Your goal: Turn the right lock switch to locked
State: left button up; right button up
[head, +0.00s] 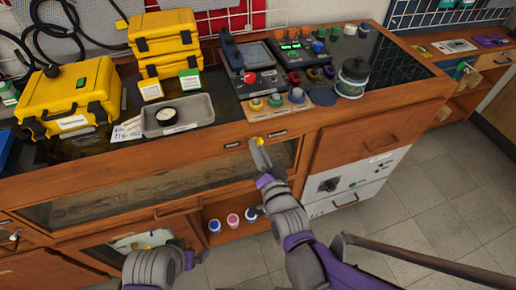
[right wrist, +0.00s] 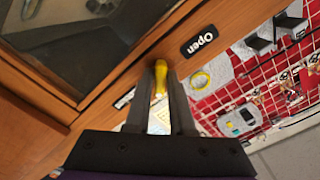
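The yellow lock switch (head: 258,141) sits on the wooden front edge of the bench, between two small dark labels. In the right wrist view the yellow handle (right wrist: 160,78) stands between the two dark fingers of my right gripper (right wrist: 161,85), which close in on both sides of it. A label reading "Open" (right wrist: 200,40) is beside it; the other label (right wrist: 124,98) is partly hidden by a finger. In the head view my right gripper (head: 260,155) reaches up to the switch from below. My left arm shows at the bottom left, its gripper out of sight.
On the bench stand yellow cases (head: 75,95), a grey tray (head: 178,116) with a round gauge, a control panel with coloured knobs (head: 297,95) and a dark jar (head: 352,78). A glass-fronted compartment (head: 130,187) lies below the switch. Open floor is at the right.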

jog(key=o, duration=0.3)
jog(key=p+v, duration=0.1)
jog(key=v, duration=0.9)
jog(key=shift+s+d, duration=0.15)
jog(key=shift+s, duration=0.25)
